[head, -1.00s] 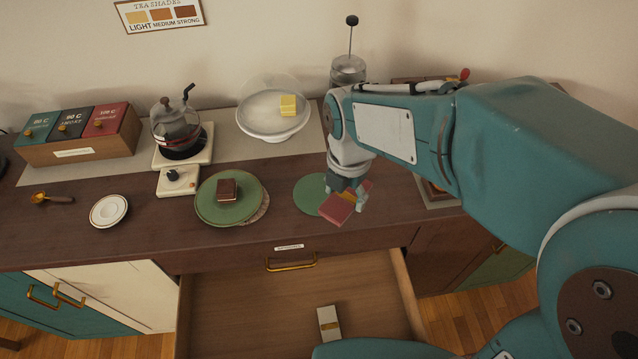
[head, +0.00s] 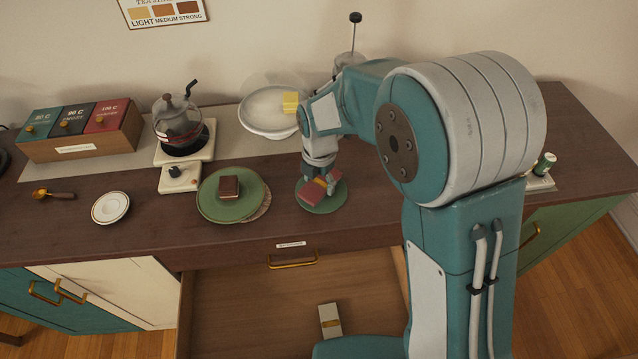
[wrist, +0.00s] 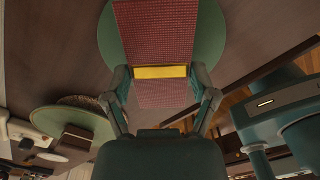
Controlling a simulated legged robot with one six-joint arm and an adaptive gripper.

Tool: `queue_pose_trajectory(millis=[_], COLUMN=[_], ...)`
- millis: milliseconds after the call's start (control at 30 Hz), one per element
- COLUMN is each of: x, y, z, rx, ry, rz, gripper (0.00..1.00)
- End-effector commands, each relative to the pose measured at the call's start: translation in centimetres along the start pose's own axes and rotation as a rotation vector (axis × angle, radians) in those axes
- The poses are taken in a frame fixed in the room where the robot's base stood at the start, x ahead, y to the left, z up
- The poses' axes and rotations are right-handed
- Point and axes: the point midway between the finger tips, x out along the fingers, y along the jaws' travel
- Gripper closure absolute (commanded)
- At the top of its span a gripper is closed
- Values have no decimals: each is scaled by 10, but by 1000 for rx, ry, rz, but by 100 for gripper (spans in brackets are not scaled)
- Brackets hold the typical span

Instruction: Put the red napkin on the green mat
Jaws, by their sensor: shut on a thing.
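The red napkin, folded with a yellow band, is between the fingers of my gripper (head: 322,186). In the wrist view the red napkin (wrist: 155,38) spans the gap between both fingers, which grip it at the yellow band (wrist: 161,72). The green mat (head: 326,204) is a round disc on the dark counter, and the napkin is over it in the head view. In the wrist view the green mat (wrist: 108,38) shows on both sides of the napkin. I cannot tell whether the napkin touches the mat.
A green plate (head: 245,206) with a brown block (head: 228,187) stands left of the mat. A white bowl (head: 262,120) with a yellow block is behind. An open drawer (head: 230,300) below the counter holds a pale banded item (head: 330,320). A small saucer (head: 110,207) is further left.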

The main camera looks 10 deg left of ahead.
Motion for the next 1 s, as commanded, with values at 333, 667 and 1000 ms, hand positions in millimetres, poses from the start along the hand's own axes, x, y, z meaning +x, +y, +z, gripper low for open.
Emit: queue_pose_trajectory(millis=[333, 667, 1000], x=[13, 14, 6], y=[0, 0, 1], z=[0, 0, 0], rx=[0, 0, 0], ry=[-1, -1, -2], rz=[1, 1, 3], gripper=[66, 0, 0])
